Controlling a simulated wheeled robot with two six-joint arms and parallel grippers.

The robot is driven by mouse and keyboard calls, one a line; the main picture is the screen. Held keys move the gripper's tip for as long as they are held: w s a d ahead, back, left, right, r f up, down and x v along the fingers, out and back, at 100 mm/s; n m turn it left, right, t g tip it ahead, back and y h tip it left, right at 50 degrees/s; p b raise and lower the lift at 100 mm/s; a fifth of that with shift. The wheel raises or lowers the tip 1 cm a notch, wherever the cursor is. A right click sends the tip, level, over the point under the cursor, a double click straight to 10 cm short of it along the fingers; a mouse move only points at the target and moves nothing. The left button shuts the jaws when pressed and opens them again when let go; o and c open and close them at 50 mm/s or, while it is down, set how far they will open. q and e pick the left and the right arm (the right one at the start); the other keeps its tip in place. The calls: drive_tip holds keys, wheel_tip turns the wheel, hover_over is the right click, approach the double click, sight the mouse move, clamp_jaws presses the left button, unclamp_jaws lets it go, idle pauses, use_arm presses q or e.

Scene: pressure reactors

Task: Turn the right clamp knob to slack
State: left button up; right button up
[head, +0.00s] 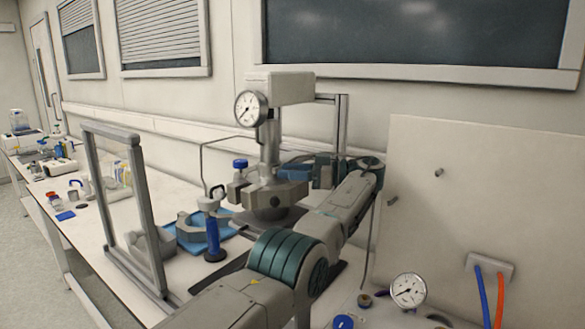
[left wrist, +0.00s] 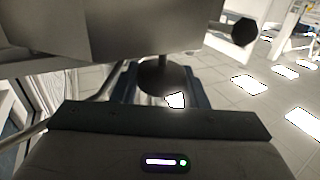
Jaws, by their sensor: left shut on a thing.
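The pressure reactor (head: 268,150) stands on the bench, with a grey split clamp (head: 268,196) around its head. My left gripper (head: 298,171) is at the reactor's right side, above the clamp. In the left wrist view, a dark rounded knob (left wrist: 163,76) sits between the fingers of my left gripper (left wrist: 162,98), which is shut on it. It appears to be the right clamp knob; in the head view my gripper and wrist hide it. Its turn position cannot be read. My right gripper is not in view.
A framed clear shield (head: 128,210) stands left of the reactor. A blue cylinder (head: 213,238) and a grey clamp half (head: 190,226) stand between them. A panel (head: 490,190) with blue and orange hoses and a gauge (head: 408,290) bound the right side.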

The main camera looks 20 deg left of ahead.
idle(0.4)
use_arm(q)
drive_tip(key=o, duration=0.7)
drive_tip(key=shift+c, duration=0.2)
drive_tip(key=shift+f, duration=0.1)
